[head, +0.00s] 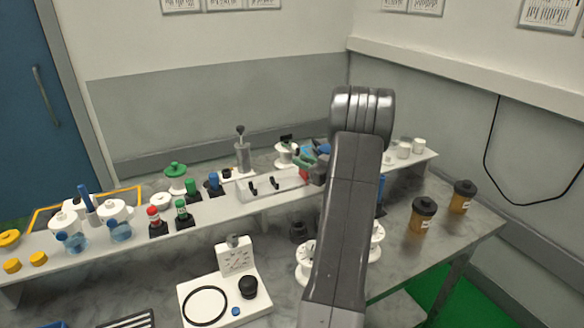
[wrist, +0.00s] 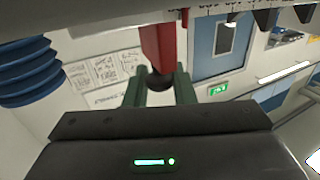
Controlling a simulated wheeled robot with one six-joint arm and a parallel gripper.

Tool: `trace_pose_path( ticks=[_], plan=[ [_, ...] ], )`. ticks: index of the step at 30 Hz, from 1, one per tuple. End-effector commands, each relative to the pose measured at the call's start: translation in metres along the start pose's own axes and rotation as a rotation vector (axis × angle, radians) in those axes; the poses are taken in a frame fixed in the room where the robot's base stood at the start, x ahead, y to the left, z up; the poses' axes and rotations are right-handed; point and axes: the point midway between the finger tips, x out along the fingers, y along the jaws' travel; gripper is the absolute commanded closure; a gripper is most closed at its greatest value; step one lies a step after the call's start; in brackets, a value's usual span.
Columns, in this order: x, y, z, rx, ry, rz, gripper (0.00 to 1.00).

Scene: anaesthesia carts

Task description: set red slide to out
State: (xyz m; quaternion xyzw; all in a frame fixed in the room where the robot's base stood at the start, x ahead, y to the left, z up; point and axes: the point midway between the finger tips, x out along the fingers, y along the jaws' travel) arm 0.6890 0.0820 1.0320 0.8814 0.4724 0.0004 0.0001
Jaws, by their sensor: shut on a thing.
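The red slide (wrist: 163,42) is a red bar with a dark rounded end, hanging from a pale edge at the top of the wrist view. My gripper (wrist: 160,92) has its green fingers on either side of the bar's end and is shut on it. In the head view a small patch of red (head: 304,174) shows beside my gripper (head: 307,157), at the right of the raised shelf. My arm hides most of that spot, so the slide's setting and any marks cannot be read.
The shelf (head: 225,205) holds knobs, valves and a clear tray (head: 272,187) with black levers left of my gripper. White jars (head: 404,149) stand to the right. Two amber jars (head: 422,216) (head: 462,197) stand on the table. A blue ribbed part (wrist: 28,70) is at the wrist view's left.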

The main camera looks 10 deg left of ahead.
Motion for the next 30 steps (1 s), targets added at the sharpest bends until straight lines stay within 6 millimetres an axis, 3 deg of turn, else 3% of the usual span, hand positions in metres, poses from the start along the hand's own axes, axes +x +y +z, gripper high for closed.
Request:
trace_pose_path(
  ticks=[10, 11, 13, 14, 23, 30],
  plan=[
    [-0.004, 0.008, -0.001, -0.001, 0.001, 0.003, 1.0],
    [-0.004, 0.008, -0.001, -0.001, 0.001, 0.003, 0.75],
    [-0.004, 0.008, -0.001, -0.001, 0.001, 0.003, 0.61],
    [-0.004, 0.008, -0.001, -0.001, 0.001, 0.003, 0.59],
    [-0.003, 0.006, -0.002, 0.0, 0.0, 0.0, 0.59],
    [-0.003, 0.007, -0.034, -0.006, 0.002, 0.0, 0.59]
  ],
)
